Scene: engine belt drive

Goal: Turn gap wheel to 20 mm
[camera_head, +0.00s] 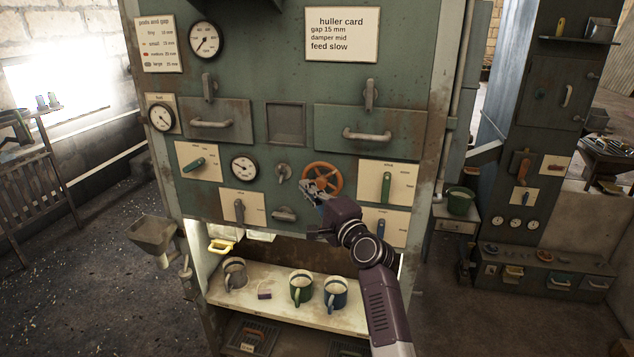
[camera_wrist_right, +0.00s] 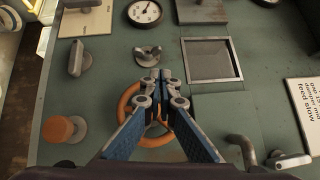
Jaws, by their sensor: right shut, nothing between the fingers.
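The orange spoked wheel (camera_head: 325,165) is on the green machine's front panel, right of a wing-shaped knob (camera_head: 283,173). I take it to be the gap wheel. My right gripper (camera_head: 313,188) is in front of the wheel's lower left part. It is shut and empty, and covers part of the wheel. In the wrist view the shut fingertips (camera_wrist_right: 159,74) overlap the wheel's rim (camera_wrist_right: 152,141); I cannot tell whether they touch it. A round gauge (camera_head: 244,167) is left of the knob; its reading is too small. My left gripper is not in view.
The huller card (camera_head: 342,34) reads gap 15 mm, damper mid, feed slow. Levers stand on cream plates around the wheel, including a green one (camera_head: 386,188). Mugs (camera_head: 335,293) stand on the shelf below.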

